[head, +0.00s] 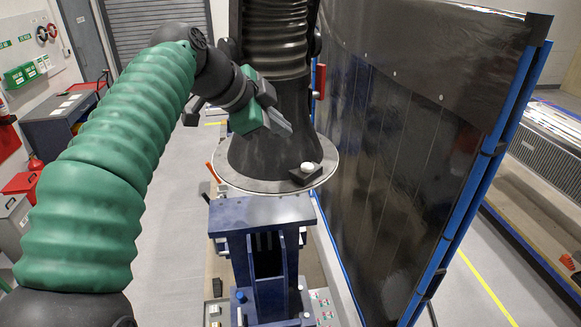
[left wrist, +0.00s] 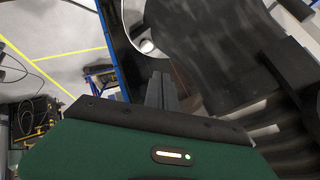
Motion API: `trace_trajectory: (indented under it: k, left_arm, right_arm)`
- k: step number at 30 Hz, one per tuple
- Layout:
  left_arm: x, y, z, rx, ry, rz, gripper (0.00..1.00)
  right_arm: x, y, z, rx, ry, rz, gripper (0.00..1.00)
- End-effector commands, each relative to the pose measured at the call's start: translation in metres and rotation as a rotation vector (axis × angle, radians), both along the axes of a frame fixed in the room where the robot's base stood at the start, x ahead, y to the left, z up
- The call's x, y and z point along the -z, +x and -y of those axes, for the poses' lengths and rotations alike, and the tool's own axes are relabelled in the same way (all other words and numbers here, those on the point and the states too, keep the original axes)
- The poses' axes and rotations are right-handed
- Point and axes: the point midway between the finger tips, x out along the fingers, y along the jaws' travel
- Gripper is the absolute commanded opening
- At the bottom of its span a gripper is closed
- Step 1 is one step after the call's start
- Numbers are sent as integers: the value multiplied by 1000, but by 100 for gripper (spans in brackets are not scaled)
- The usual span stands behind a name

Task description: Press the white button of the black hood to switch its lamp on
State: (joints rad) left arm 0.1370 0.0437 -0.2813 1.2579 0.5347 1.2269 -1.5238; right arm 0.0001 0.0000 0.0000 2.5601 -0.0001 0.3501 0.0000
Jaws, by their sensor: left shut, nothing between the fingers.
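The black hood (head: 262,150) is a dark cone under a ribbed duct, on a round grey plate. The white button (head: 308,167) sits on a small black box (head: 305,177) at the plate's front right. In the left wrist view the button (left wrist: 147,46) shows just beyond the fingertips. My left gripper (head: 287,130) is shut and empty, in front of the hood, above and left of the button in the head view. It looks apart from the button. My right gripper is not in view. I cannot see a lit lamp.
A dark, glossy curtain (head: 400,140) on a blue frame stands close on the right. Grey floor (head: 180,235) is clear left of the stand.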

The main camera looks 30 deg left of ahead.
Motion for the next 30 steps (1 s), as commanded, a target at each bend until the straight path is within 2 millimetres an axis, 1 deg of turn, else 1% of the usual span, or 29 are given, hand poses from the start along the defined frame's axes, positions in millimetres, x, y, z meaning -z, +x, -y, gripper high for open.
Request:
trace_trajectory:
  k: [1,6,8,30]
  left_arm:
    - [0,0,0,0,0,0,0]
    - [0,0,0,0,0,0,0]
    - [0,0,0,0,0,0,0]
    - [0,0,0,0,0,0,0]
  right_arm:
    - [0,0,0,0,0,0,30]
    - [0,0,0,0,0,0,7]
    - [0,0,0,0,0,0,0]
    - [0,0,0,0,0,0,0]
